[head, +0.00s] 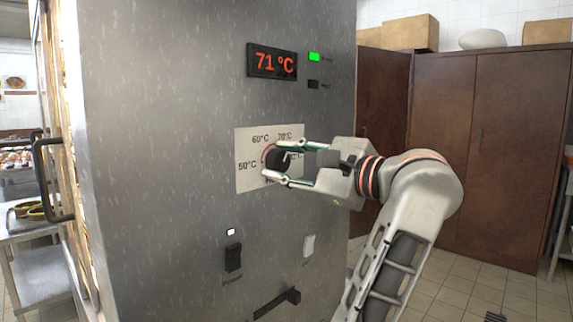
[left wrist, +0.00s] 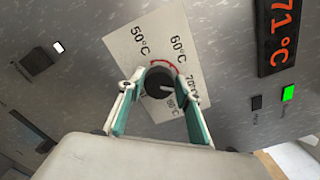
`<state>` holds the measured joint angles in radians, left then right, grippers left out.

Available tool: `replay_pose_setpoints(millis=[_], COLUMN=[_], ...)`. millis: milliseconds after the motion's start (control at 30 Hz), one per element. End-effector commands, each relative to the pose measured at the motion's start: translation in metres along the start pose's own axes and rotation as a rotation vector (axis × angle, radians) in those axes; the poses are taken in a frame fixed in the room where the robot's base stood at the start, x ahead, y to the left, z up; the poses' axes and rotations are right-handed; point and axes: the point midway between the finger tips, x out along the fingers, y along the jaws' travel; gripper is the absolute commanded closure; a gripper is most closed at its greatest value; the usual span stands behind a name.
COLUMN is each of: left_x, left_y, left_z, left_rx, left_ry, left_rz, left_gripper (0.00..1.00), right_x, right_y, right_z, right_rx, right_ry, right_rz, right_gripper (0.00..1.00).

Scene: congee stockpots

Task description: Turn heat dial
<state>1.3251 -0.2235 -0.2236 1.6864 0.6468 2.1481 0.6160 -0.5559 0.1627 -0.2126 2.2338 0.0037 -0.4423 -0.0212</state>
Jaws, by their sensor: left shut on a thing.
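The heat dial (head: 278,158) is a round black knob on a white scale plate (head: 249,176) on the steel cabinet front. The plate has printed marks from 50°C upward and a red arc. My left gripper (head: 279,161) has its two fingers on opposite sides of the dial and is shut on it. In the left wrist view the dial (left wrist: 158,82) sits between the green-lined fingertips, and its light pointer line points toward the right of the picture. The red display (head: 273,62) reads 71 °C. My right gripper is not in view.
A green lamp (head: 314,56) is lit beside the display. Below the dial are a black switch (head: 233,258), a pale switch (head: 309,245) and a black handle (head: 277,303). Brown lockers (head: 444,130) stand behind at right. A metal table (head: 42,278) is at left.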

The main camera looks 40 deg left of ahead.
Motion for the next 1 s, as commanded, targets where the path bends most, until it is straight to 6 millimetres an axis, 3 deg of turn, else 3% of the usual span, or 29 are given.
replay_pose_setpoints(millis=[767,800,833,1000], left_x=[0.0006,0.0006,0.0006,0.0003], left_y=[-0.0001,-0.0001,0.0,0.0001], left_z=[0.0007,0.0007,0.0007,0.0005], left_rx=[-0.1,-0.1,-0.1,-0.099], left_ry=[-0.002,-0.001,-0.001,-0.001], left_rz=[0.0,0.0,0.0,0.0], left_gripper=[0.88,0.58,0.51,0.5], right_x=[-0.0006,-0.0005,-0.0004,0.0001], right_y=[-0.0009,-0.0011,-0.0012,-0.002], right_z=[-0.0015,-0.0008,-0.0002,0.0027], right_rx=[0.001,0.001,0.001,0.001], right_ry=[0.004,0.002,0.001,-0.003], right_rz=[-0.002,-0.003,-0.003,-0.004], right_gripper=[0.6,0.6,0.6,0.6])
